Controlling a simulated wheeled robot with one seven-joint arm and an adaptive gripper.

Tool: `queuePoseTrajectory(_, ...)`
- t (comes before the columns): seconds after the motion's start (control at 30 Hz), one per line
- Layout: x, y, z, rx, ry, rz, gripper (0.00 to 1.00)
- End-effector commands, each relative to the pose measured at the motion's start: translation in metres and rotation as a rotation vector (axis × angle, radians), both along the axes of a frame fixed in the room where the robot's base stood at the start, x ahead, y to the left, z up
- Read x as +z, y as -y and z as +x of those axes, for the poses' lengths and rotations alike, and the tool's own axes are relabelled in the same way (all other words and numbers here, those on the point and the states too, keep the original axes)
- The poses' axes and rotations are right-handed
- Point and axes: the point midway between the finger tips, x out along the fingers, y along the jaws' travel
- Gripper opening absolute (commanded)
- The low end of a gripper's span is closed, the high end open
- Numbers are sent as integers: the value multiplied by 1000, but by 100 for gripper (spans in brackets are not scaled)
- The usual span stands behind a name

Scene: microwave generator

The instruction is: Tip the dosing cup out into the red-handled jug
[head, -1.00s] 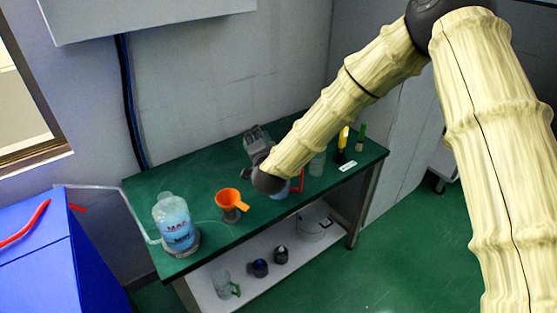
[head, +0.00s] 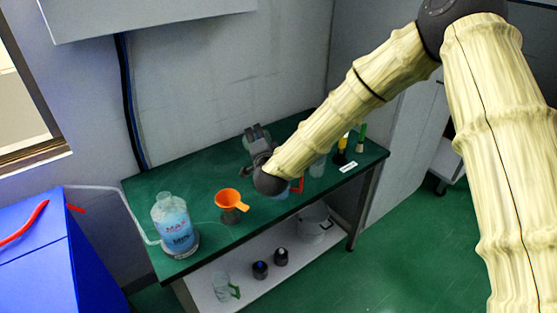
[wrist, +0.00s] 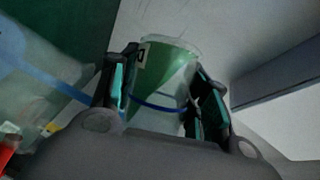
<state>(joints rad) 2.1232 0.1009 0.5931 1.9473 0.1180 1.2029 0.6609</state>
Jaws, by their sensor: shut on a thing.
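My gripper (head: 256,136) is above the green bench in the head view, with its fingers turned toward the back wall. In the wrist view my gripper (wrist: 158,100) is shut on the clear dosing cup (wrist: 165,75), which has a blue band around it. The cup's contents cannot be made out. The red-handled jug (head: 280,194) stands on the bench just below my wrist, partly hidden by it, with its red handle (head: 298,184) showing. In the wrist view the clear jug (wrist: 38,85) is large at the left, beside the held cup.
An orange funnel (head: 230,198) and a large bottle with blue liquid (head: 175,228) stand left on the bench (head: 210,250). A clear beaker (head: 317,166) and yellow and green tools (head: 360,138) stand right. The lower shelf holds a pot (head: 313,224) and a green-handled jug (head: 224,288).

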Motion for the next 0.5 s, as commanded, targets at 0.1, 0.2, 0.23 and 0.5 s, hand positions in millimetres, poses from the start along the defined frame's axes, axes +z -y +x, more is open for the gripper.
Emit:
queuePoseTrajectory(0.1, 0, 0, 0, 0, 2, 13, 20)
queuePoseTrajectory(0.2, 1, 0, 0, 1, 3, 23, 20)
queuePoseTrajectory(0.23, 1, 0, 0, 1, 5, 26, 20)
queuePoseTrajectory(0.5, 2, 0, 0, 3, 9, 57, 20)
